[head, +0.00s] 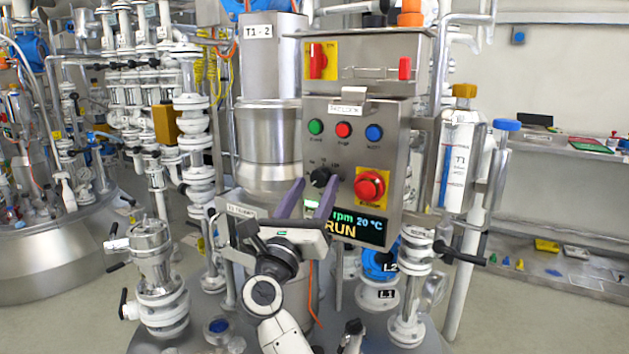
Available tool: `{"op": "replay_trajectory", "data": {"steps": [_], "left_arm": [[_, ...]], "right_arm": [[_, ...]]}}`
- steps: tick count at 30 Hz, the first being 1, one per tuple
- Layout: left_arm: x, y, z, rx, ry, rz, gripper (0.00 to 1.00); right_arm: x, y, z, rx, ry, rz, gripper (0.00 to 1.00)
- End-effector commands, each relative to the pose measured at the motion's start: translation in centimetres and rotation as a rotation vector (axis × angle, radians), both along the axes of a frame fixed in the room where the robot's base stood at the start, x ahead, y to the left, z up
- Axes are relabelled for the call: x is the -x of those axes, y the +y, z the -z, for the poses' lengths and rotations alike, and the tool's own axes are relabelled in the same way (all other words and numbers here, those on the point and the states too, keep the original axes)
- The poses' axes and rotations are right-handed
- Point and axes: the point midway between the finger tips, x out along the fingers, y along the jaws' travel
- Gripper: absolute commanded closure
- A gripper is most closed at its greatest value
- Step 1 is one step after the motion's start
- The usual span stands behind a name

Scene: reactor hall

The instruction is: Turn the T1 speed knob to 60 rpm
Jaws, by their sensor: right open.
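The speed knob (320,177) is a small black dial on the steel control box (398,130), below the green, red and blue buttons. Scale marks surround it, but they are too small to read surely, and I cannot tell its exact setting. My right gripper (317,182) is open, with its two purple fingers pointing up at the panel, one on each side of the knob in the picture. I cannot tell whether they touch it. The display (361,229) shows "rpm", "20 °C" and "RUN"; its rpm number is hidden behind a finger. My left gripper is not in view.
A red emergency-stop button (370,186) on a yellow plate sits just right of the knob. A red-and-yellow switch (318,61) is above. White valves and pipes (192,130) crowd the left. A sight tube labelled T1 (459,160) stands right of the box.

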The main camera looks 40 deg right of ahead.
Motion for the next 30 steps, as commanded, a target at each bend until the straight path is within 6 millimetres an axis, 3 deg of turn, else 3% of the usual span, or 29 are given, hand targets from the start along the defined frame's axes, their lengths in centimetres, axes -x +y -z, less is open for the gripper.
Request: {"op": "replay_trajectory", "data": {"steps": [11,18,23,30], "left_arm": [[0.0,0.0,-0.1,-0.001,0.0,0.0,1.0],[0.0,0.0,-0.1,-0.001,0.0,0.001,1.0],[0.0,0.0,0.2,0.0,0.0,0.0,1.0],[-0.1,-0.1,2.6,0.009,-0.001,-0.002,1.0]], "right_arm": [[-0.2,-0.5,-0.2,0.0,0.0,0.0,0.52],[-0.2,-0.5,-0.2,0.0,0.0,0.0,0.91],[-0.2,-0.5,-0.1,-0.001,-0.006,-0.001,0.91],[-0.3,-0.4,0.5,-0.024,-0.081,-0.002,0.91]]}}
